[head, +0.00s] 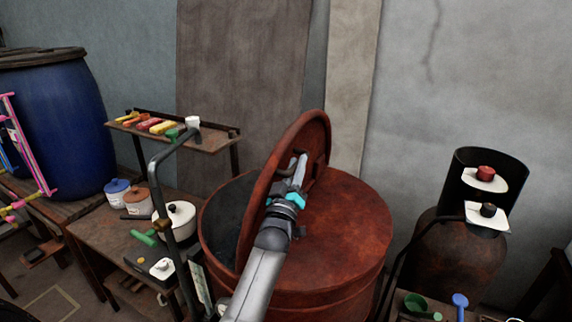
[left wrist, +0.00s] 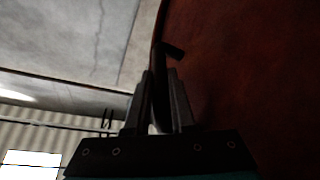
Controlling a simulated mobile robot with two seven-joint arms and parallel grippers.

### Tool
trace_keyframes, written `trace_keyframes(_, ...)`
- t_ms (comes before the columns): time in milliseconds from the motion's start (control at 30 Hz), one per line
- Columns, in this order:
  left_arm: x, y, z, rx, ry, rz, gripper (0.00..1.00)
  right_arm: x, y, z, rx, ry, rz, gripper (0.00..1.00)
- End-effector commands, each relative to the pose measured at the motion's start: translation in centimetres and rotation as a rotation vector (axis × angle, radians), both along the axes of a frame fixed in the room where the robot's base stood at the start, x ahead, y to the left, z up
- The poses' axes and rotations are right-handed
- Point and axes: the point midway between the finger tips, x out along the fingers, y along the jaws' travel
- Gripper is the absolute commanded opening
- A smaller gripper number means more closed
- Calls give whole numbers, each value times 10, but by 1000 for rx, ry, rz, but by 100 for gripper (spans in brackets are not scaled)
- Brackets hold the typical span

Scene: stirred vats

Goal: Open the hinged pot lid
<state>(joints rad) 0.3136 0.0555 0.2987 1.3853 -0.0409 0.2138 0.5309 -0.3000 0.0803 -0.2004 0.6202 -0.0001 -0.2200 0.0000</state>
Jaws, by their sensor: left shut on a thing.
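The pot is a large rusty red vat (head: 345,270) with a flat red top on its right part. Its hinged lid (head: 262,195) stands raised on edge, tilted up, and the dark inside of the vat shows to its left. My left gripper (head: 299,168) is at the lid's right-hand face, shut on the lid's dark handle (head: 323,167). In the left wrist view the handle (left wrist: 159,88) runs between the two fingers, and the lid's red face (left wrist: 245,75) fills the right side. My right gripper is not in view.
A bent dark post (head: 165,215) stands in front of the vat's left side. A bench (head: 95,238) with pots is to the left, below a shelf (head: 215,143) of coloured blocks. A blue barrel (head: 55,125) is far left. A rusty round vessel (head: 455,250) stands right.

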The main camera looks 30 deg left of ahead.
Motion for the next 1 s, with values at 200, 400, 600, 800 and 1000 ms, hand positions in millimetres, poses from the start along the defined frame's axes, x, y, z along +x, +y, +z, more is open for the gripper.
trace_keyframes(200, 1, -7, 0, 28, -2, -1, 0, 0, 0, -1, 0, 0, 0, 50)
trace_keyframes(400, 1, -7, 0, 30, -2, -1, 0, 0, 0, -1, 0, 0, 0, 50)
trace_keyframes(600, 1, -7, 0, 28, -1, -1, 26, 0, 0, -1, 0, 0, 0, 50)
trace_keyframes(800, 1, -6, -1, 28, 1, -1, 48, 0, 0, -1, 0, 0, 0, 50)
trace_keyframes(1000, 1, -6, -2, 28, 4, 0, 52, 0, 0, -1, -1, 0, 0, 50)
